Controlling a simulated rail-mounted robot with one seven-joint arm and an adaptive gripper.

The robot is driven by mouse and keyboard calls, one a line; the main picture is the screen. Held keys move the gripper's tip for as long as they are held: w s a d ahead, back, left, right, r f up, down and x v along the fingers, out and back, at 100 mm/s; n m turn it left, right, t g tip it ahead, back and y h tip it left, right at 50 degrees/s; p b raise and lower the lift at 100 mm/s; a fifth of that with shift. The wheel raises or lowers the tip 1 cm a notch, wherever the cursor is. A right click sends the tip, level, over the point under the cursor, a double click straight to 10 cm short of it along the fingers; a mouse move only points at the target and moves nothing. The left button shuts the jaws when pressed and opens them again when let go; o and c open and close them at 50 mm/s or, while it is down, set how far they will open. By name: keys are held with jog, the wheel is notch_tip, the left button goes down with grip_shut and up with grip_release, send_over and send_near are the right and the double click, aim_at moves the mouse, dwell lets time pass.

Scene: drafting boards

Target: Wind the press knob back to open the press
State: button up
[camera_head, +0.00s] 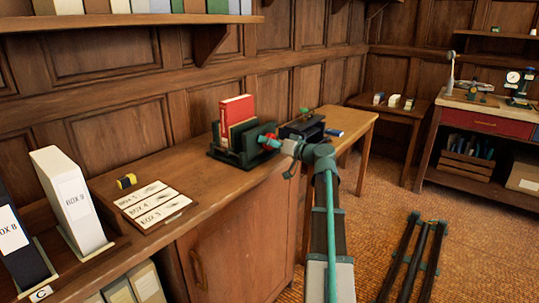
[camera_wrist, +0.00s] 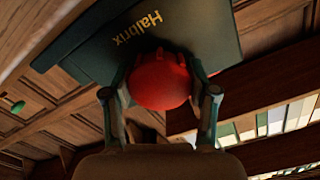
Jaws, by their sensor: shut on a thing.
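The press (camera_head: 228,156) is a dark green frame standing on the wooden counter. A red book (camera_head: 236,108) stands upright in it. The red press knob (camera_head: 264,138) is on the press's right side, partly covered by my gripper (camera_head: 272,143). In the wrist view the round red knob (camera_wrist: 160,82) sits between the two fingers of my gripper (camera_wrist: 160,90), which are shut on it from both sides. Behind it is the dark green press plate (camera_wrist: 205,30) lettered "Halbrix". The screw behind the knob is hidden.
On the counter (camera_head: 150,172) lie a card board (camera_head: 153,203) with box labels and a yellow-black item (camera_head: 126,181). A white box file (camera_head: 72,200) stands at the left. A dark box-like item (camera_head: 302,127) is just right of the press. A wall shelf (camera_head: 130,20) runs above.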

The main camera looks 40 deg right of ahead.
jog(key=n+b, duration=0.2)
jog(key=b, duration=0.2)
jog(key=n+b, duration=0.2)
jog(key=b, duration=0.2)
jog(key=shift+f, duration=0.35)
jog(key=n+b, duration=0.4)
jog(key=b, duration=0.4)
jog(key=shift+d, duration=0.1)
jog(key=n+b, duration=0.4)
jog(key=b, duration=0.2)
jog(key=shift+b, duration=0.3)
jog(key=n+b, duration=0.4)
jog(key=b, duration=0.2)
jog(key=shift+b, duration=0.3)
jog(key=shift+r+n+b, duration=0.2)
jog(key=shift+n+b, duration=0.5)
jog(key=shift+r, duration=0.15)
jog(key=shift+n, duration=0.3)
